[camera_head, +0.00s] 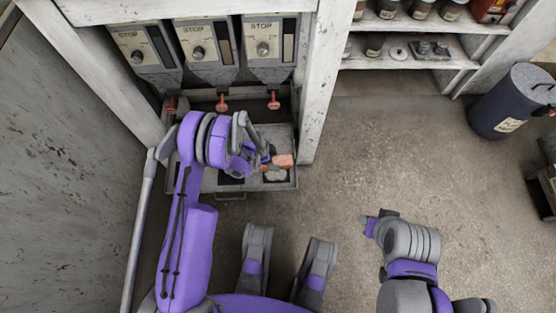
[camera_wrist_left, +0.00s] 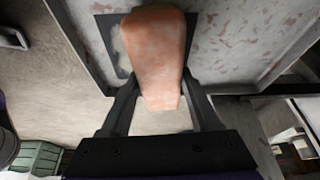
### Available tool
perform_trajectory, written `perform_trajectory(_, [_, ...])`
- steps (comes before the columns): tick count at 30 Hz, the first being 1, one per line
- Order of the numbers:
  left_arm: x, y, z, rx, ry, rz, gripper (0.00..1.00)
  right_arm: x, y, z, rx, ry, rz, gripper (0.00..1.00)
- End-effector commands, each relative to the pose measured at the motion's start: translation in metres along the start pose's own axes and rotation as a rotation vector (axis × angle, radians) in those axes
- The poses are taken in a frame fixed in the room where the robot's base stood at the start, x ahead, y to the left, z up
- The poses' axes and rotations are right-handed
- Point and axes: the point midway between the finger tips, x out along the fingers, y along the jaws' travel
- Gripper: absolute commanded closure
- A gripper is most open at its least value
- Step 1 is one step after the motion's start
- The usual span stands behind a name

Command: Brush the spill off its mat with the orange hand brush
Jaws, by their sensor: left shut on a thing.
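The orange hand brush (camera_head: 282,161) is held by my left gripper (camera_head: 266,160) over the front right part of a grey metal tray. In the left wrist view the brush (camera_wrist_left: 155,50) sits between both fingers of the left gripper (camera_wrist_left: 157,85). A pale grey spill (camera_head: 275,176) lies on a dark mat (camera_head: 266,180) just below the brush. The mat (camera_wrist_left: 105,38) also shows in the left wrist view, partly hidden behind the brush. Whether the brush touches the spill, I cannot tell. My right gripper (camera_head: 371,224) is over the floor, away from the tray; its fingers are not clear.
The tray (camera_head: 291,184) stands in a white frame under several dispensers marked STOP (camera_head: 198,52) with red-ended spouts. A white post (camera_head: 318,85) rises to its right. Shelves with jars (camera_head: 420,10) and a dark bin (camera_head: 510,105) stand farther right. The central floor is clear.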

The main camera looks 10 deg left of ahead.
Motion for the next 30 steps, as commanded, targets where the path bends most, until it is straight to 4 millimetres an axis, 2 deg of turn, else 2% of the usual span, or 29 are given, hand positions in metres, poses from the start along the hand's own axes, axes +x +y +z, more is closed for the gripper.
perform_trajectory(24, [0.007,0.0,0.004,0.0,-0.001,0.0,0.9,0.0,0.0,0.0,0.0,0.0,0.0,0.58])
perform_trajectory(30, [0.01,0.0,-0.001,0.001,0.0,0.001,0.9,0.0,0.0,0.0,0.0,0.0,0.0,0.58])
